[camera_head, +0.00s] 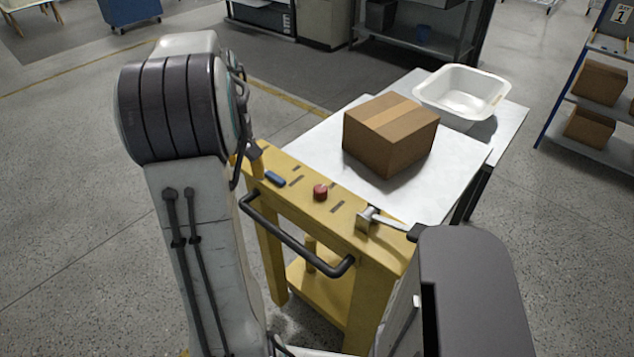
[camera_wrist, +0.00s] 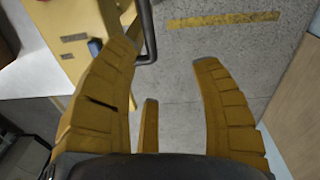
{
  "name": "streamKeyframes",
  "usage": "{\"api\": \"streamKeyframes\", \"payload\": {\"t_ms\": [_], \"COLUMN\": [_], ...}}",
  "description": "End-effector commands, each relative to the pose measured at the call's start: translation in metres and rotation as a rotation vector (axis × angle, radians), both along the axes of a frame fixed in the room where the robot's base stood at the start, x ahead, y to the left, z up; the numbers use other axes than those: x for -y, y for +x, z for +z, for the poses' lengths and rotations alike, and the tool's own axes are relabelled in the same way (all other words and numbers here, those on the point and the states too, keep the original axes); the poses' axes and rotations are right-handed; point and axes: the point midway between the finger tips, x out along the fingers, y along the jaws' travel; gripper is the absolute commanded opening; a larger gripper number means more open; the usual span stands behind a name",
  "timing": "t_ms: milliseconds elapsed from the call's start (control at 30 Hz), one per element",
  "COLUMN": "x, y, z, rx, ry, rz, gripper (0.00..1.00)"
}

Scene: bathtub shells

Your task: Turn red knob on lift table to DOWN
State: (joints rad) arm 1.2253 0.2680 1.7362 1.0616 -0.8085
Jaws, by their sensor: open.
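The red knob (camera_head: 320,192) sits on the top panel of the yellow lift table (camera_head: 345,222), with dark label marks on either side. Which way it points is too small to read. I cannot make it out in the wrist view. My gripper (camera_wrist: 165,55) is open and empty, its orange-brown fingers spread over bare floor beside the table's black handle (camera_wrist: 148,30). The blue piece (camera_head: 275,178) on the panel also shows in the wrist view, near the left finger. My gripper is hidden in the head view.
The black handle (camera_head: 295,240) juts out in front of the panel. A metal lever (camera_head: 370,218) stands to the knob's right. A cardboard box (camera_head: 390,135) and a white basin (camera_head: 462,95) rest behind on light surfaces. Open floor lies to the left.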

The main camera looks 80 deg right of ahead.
Motion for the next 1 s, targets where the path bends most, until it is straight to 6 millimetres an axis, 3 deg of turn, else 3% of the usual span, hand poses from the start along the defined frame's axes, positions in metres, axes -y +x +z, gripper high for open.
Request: {"api": "streamKeyframes", "payload": {"t_ms": [33,200,400,600,1000], "x": [0.019,0.059,0.079,0.084,0.083], "y": [-0.024,-0.089,-0.142,-0.161,-0.161], "z": [-0.003,-0.016,-0.028,-0.038,-0.085], "rx": [-0.007,-0.018,-0.021,-0.021,-0.021], "ry": [0.014,0.044,0.066,0.075,0.076], "rz": [-0.034,-0.090,-0.129,-0.140,-0.140], "gripper": [0.59,0.59,0.59,0.59,0.59]}}
